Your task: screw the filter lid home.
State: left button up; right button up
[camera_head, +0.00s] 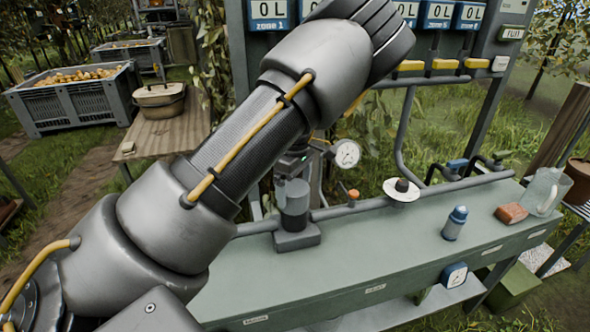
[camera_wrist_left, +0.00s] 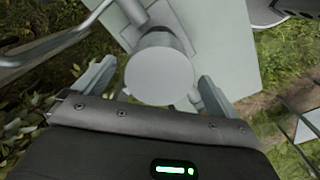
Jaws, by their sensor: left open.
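The filter (camera_head: 295,207) is a grey cylinder standing upright on a square base on the green bench (camera_head: 350,262). In the left wrist view its round, pale grey lid (camera_wrist_left: 160,75) is seen from above, between my fingers. My left gripper (camera_head: 294,180) is at the top of the filter, partly hidden behind my own arm. In the left wrist view the left gripper (camera_wrist_left: 155,88) is open, with one finger on each side of the lid and visible gaps. The thread under the lid is hidden. My right gripper is not in view.
A pressure gauge (camera_head: 347,153) and an orange-handled valve (camera_head: 353,196) sit beside the filter along the pipe. Further right are a white disc with a black knob (camera_head: 401,190), a blue-capped bottle (camera_head: 455,223), a red-brown block (camera_head: 511,213) and a clear jug (camera_head: 547,191). The front bench top is clear.

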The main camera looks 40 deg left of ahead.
pick_arm(q)
jog(key=shift+f, duration=1.3)
jog(key=shift+c, duration=1.3)
jog(key=c, duration=0.8)
jog(key=shift+m+p, duration=0.3)
jog(key=shift+m, duration=0.7)
jog(key=m+p, duration=0.1)
jog(key=m, duration=0.4)
jog(key=shift+r+m, duration=0.1)
jog(key=shift+m, duration=0.3)
jog(key=m+p, duration=0.1)
jog(key=m, duration=0.4)
jog(key=shift+m+p, duration=0.45)
jog(key=shift+m, duration=0.55)
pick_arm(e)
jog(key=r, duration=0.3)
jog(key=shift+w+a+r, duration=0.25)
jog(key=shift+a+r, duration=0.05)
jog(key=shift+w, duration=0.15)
